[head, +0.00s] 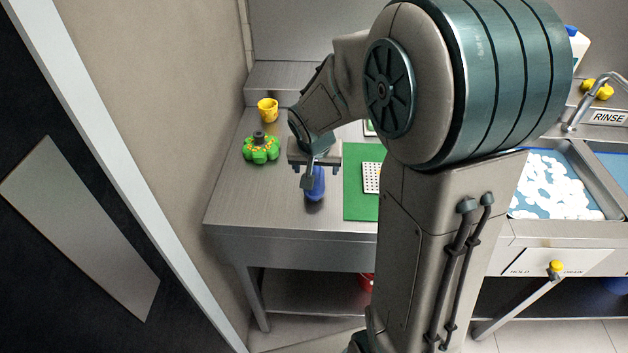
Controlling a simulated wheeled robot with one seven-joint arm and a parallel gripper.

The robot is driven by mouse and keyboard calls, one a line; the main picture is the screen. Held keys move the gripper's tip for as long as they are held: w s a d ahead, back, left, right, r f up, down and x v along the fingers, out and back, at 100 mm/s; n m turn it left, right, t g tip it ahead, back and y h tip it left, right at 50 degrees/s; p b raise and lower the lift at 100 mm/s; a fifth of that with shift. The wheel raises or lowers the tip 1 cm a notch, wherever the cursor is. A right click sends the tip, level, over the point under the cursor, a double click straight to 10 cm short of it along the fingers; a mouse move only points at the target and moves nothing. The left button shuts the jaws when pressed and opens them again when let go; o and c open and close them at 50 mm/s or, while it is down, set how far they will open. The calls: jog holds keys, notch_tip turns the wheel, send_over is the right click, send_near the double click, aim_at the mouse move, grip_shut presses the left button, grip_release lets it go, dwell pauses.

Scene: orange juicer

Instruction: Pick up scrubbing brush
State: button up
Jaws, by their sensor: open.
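A small blue object (316,188) sits on the steel counter (285,205), left of the green mat. It may be the scrubbing brush, but its upper part is hidden behind my gripper and its shape is not clear. My gripper (313,172) is open and points down right at the blue object, with a finger in front of its left side. I cannot tell whether the fingers touch it. A green scalloped item with a dark knob on top (261,150) stands on the counter to the left.
A yellow cup (267,110) stands near the back wall. A green mat (360,205) with a white perforated item (371,178) lies to the right, partly behind my arm. A sink with white foam (550,187) is at the far right. The counter's front left is clear.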

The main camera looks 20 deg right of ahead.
aim_at(315, 171)
jog(key=shift+s+a+x, duration=0.1)
jog(key=shift+x, duration=1.15)
jog(key=shift+s+a+x, duration=0.1)
jog(key=shift+x, duration=1.2)
jog(key=shift+f, duration=0.1)
jog(key=shift+c, duration=0.3)
jog(key=c, duration=1.1)
jog(key=shift+o, duration=0.2)
jog(key=shift+r, duration=0.6)
notch_tip(315, 171, up, 3)
jog(key=shift+r, duration=0.1)
jog(key=d+r, duration=0.6)
jog(key=d, duration=0.5)
jog(key=shift+s+d+r, duration=0.25)
jog(key=shift+d+r, duration=0.1)
